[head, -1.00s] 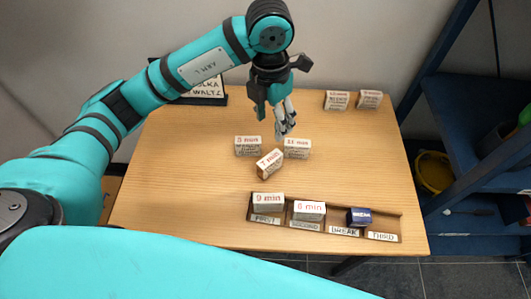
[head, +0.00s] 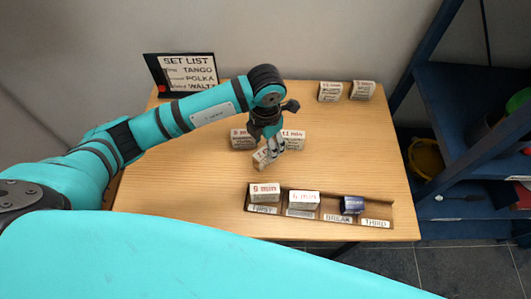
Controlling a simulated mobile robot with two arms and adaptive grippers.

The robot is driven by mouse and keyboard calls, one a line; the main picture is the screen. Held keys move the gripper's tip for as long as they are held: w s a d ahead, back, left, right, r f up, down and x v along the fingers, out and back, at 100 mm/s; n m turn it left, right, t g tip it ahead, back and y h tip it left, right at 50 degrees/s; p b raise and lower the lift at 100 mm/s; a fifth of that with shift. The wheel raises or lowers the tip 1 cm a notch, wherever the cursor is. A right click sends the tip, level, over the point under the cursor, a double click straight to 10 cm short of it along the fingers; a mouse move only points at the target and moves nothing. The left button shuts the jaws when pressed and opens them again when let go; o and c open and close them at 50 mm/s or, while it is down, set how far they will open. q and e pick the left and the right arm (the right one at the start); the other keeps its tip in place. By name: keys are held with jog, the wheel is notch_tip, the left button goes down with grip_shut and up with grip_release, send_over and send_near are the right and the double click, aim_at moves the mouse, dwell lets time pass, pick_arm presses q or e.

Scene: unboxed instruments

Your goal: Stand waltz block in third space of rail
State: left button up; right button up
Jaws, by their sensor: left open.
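The rail (head: 377,212) lies near the table's front edge, with labels FIRST, SECOND, BREAK and THIRD. A "9 min" block (head: 264,192) stands at FIRST, another white block (head: 304,199) at SECOND, and a dark blue block (head: 352,205) at BREAK. The THIRD space is empty. My left gripper (head: 272,150) is open, pointing down right at a tilted white block (head: 261,159), partly hidden by the fingers. I cannot tell contact. Its dance name is not readable, so I cannot tell which block is waltz. My right gripper is not in view.
Two white blocks stand close behind the tilted one, an "11 min" block (head: 294,139) and another (head: 241,138). Two more (head: 330,92) (head: 363,90) stand at the back right. A set list board (head: 189,75) reads TANGO, POLKA, WALTZ. The table's right side is clear.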

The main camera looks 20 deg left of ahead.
aim_at(265, 150)
pick_arm(q)
jog(key=shift+f+p, duration=0.3)
jog(key=shift+f, duration=1.55)
grip_shut()
